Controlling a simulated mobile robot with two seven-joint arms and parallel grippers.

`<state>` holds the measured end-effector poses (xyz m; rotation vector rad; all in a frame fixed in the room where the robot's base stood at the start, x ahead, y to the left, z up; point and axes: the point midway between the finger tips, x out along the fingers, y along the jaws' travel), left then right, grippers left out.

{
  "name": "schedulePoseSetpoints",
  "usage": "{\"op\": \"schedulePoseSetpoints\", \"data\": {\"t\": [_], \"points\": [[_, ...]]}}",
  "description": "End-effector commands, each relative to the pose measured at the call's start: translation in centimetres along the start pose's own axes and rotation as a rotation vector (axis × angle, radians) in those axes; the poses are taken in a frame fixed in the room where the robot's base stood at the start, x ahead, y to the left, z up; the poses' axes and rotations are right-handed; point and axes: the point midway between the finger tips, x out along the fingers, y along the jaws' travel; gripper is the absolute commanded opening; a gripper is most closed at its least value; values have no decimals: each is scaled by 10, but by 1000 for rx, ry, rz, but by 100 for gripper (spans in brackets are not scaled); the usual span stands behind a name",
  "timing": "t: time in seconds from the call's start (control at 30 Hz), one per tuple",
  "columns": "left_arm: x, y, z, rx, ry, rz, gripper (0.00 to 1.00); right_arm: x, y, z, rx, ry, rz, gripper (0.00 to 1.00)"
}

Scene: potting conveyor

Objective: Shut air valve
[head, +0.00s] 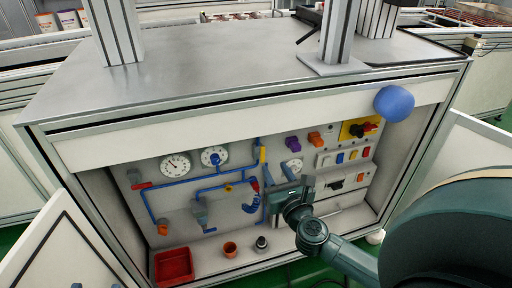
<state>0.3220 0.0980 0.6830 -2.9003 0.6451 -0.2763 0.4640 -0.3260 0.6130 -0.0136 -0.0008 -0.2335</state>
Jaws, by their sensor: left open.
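The valve panel (225,215) is set back inside an open cabinet and carries blue pipes (196,184). A red lever (142,186) lies roughly level at the left pipe. A yellow lever (262,154) stands upright at the right pipe, and a smaller yellow part (228,188) sits mid-panel. I cannot tell which is the air valve. My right gripper (270,195) is at the panel beside the lower right pipe and a red-and-blue curved part (251,203); its fingers are partly hidden, contact unclear. My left gripper (96,286) shows only its two separated fingertips at the bottom edge, open.
Two white round gauges (175,164) sit at the panel's upper left. Switches, including a red-and-yellow one (362,129), are at the right. Open doors (70,250) flank the cabinet.

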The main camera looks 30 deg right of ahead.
Motion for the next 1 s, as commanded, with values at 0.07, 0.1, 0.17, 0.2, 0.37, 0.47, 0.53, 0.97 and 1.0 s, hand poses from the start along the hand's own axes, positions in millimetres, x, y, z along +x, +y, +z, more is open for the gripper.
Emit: {"op": "schedulePoseSetpoints", "data": {"t": [0.07, 0.1, 0.17, 0.2, 0.37, 0.47, 0.53, 0.97, 1.0], "points": [[0, 1, 0, 0, 5, 1, 41, 6, -1, -2, 17, 3, -4, 35], [0, 1, 0, -1, 7, 1, 41, 10, -1, -1, 19, 2, -4, 35], [0, 1, 0, -4, 8, 1, 41, 18, -1, -1, 17, 1, -4, 35], [0, 1, 0, -7, 9, 1, 41, 25, -1, 0, 17, 1, -4, 35], [2, 1, 2, -21, 18, 3, 41, 58, -1, -1, 14, -1, -4, 35], [2, 2, 2, -35, 25, 4, 41, 79, -1, -1, 14, -1, -4, 35], [2, 3, 2, -44, 30, 5, 41, 92, -1, -2, 14, 0, -3, 35], [4, 5, 2, -80, 43, 10, 41, 131, -1, -1, 14, 4, -2, 35], [4, 4, 1, -80, 44, 9, 41, 131, -1, -1, 14, 4, -2, 35]]}}
